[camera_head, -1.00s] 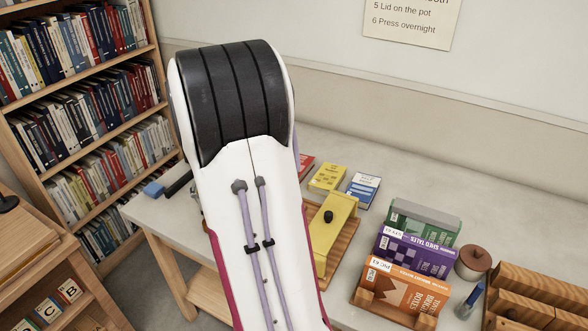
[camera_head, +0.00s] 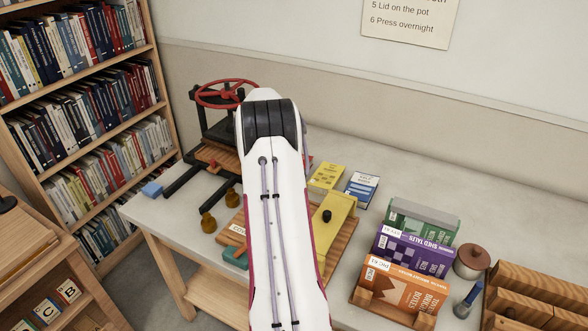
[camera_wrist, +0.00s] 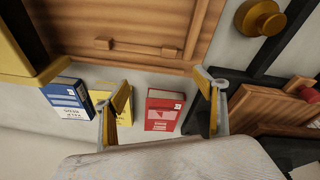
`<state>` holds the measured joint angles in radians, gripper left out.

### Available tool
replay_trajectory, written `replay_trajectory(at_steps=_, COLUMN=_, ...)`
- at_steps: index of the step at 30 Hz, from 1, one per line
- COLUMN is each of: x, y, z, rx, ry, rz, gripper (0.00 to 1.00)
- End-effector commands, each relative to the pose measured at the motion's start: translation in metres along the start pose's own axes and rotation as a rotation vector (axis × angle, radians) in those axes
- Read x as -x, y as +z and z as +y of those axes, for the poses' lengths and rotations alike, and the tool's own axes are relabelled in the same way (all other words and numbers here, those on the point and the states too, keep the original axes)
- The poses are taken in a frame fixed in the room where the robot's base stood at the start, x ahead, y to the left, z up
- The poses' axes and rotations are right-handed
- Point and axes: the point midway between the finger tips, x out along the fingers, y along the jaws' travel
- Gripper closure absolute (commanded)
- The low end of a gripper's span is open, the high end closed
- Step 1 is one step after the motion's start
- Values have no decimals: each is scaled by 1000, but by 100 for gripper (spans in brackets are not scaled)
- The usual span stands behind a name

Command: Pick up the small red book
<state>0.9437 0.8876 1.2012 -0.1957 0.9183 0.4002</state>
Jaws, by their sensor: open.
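The small red book (camera_wrist: 163,112) lies flat on the table in the wrist view, with white lettering and a small white label on its cover. In the head view only a sliver of it (camera_head: 309,162) shows beside my arm. My gripper (camera_wrist: 163,88) is open and empty. Its two fingers appear on either side of the red book, apart from it in the picture. How high the fingers are above the book cannot be told. In the head view my arm hides the gripper.
A yellow book (camera_head: 326,177) and a blue book (camera_head: 362,188) lie close to the red one. A black press with a red wheel (camera_head: 222,95) stands left. Upright books (camera_head: 400,290) in stands are at right.

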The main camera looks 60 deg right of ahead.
Motion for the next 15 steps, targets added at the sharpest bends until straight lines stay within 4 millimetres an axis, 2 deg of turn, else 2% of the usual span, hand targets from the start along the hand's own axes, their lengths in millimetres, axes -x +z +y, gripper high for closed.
replay_trajectory(at_steps=3, x=-17, y=-22, z=10, rx=-59, ry=9, rz=22, gripper=29)
replay_trajectory(at_steps=8, x=-27, y=-50, z=16, rx=-133, ry=13, rz=68, gripper=29)
replay_trajectory(at_steps=11, x=-20, y=-70, z=14, rx=-175, ry=8, rz=109, gripper=29)
replay_trajectory(at_steps=15, x=2, y=-96, z=15, rx=-241, ry=-4, rz=174, gripper=29)
